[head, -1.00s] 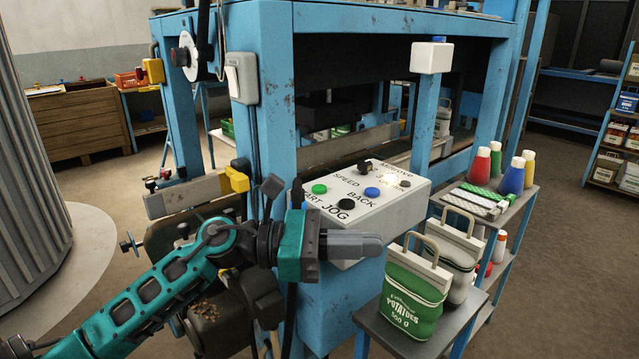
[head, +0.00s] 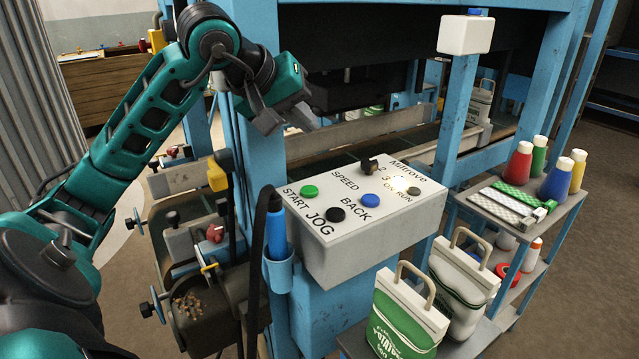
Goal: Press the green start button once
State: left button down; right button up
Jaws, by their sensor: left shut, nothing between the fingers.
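The green start button (head: 309,191) sits on the sloping top of a white control box (head: 345,262), above the printed word START. A black button (head: 335,214) marked JOG, a blue button (head: 369,199) marked BACK, a dark speed knob (head: 368,165) and a lit lamp (head: 399,184) share the panel. My left gripper (head: 306,122) is shut and empty. In the picture it shows above the green button, apart from it, with its fingers pointing down to the right. My right gripper is not in view.
Coloured bottles (head: 557,180) stand on a rack farther right. A blue pen-like tool (head: 276,236) sits in a holder at the box's left side. Blue machine posts (head: 457,120) rise behind.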

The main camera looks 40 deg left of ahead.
pick_arm(q)
jog(key=b, duration=0.5)
send_over(304, 191)
notch_tip(304, 191, down, 8)
jog(key=shift+r, duration=0.1)
jog(key=shift+f+b, duration=0.25)
jog(key=shift+b, duration=0.25)
jog(key=shift+f, duration=0.2)
jog(key=shift+f+b, duration=0.1)
jog(key=shift+b, duration=0.25)
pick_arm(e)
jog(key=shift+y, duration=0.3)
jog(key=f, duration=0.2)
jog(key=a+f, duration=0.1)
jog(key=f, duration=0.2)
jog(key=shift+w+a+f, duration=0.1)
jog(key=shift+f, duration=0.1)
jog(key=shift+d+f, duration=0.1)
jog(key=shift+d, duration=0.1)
pick_arm(q)
jog(key=shift+f+b, duration=0.45)
jog(key=shift+b, duration=0.3)
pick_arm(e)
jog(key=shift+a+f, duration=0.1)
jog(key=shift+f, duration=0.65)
